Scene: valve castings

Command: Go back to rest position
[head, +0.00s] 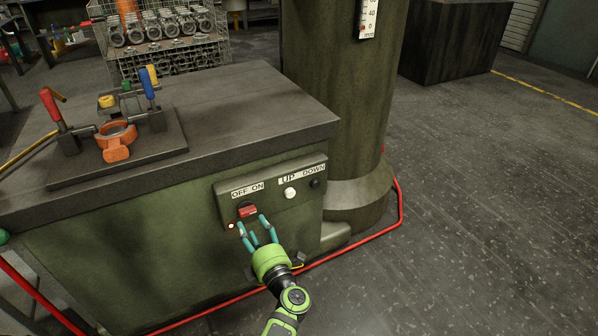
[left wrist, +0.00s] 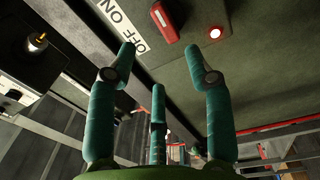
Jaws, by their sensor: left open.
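My left gripper (head: 257,230) is in front of the control panel on the side of the green machine, with its teal fingers spread apart and nothing between them. In the left wrist view the open fingers (left wrist: 165,60) point toward the panel. The red switch (head: 247,211) under the OFF ON label is just beyond the fingertips; it also shows in the left wrist view (left wrist: 164,22). I cannot tell whether a fingertip touches it. A small lit lamp (head: 231,226) is left of the switch. My right gripper is not in view.
A dark worktop (head: 240,100) holds a fixture plate (head: 75,172) with an orange ring casting (head: 116,140) and colored-handled clamps. A wire basket (head: 165,50) of castings stands behind. A thick green column (head: 340,110) and a red floor rail (head: 401,205) are nearby. The floor at right is clear.

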